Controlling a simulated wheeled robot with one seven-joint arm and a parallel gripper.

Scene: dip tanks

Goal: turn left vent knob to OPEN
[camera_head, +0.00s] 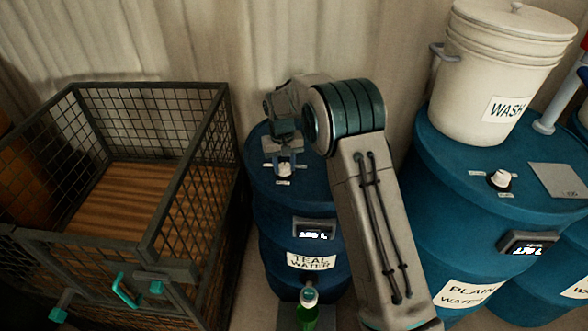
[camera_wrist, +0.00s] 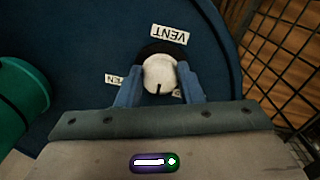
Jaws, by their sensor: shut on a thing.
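The left vent knob (camera_head: 284,170) is a white knob on top of the blue teal water drum (camera_head: 318,205). In the wrist view the knob (camera_wrist: 160,74) sits on a black base between my fingers, with a dark pointer mark on its lower edge. A VENT label (camera_wrist: 169,34) is beside it, and a partly hidden label ending in "EN" (camera_wrist: 115,80) is on its left. Another label on its right is mostly covered by a finger. My gripper (camera_wrist: 158,88) is shut on the knob from above; it also shows in the head view (camera_head: 285,163).
A wire-mesh crate (camera_head: 150,245) stands close on the left. On the right, a plain water drum (camera_head: 425,165) carries another white knob (camera_head: 500,179) and a white WASH bucket (camera_head: 490,85). A green bottle (camera_head: 307,312) stands in front of the teal water drum.

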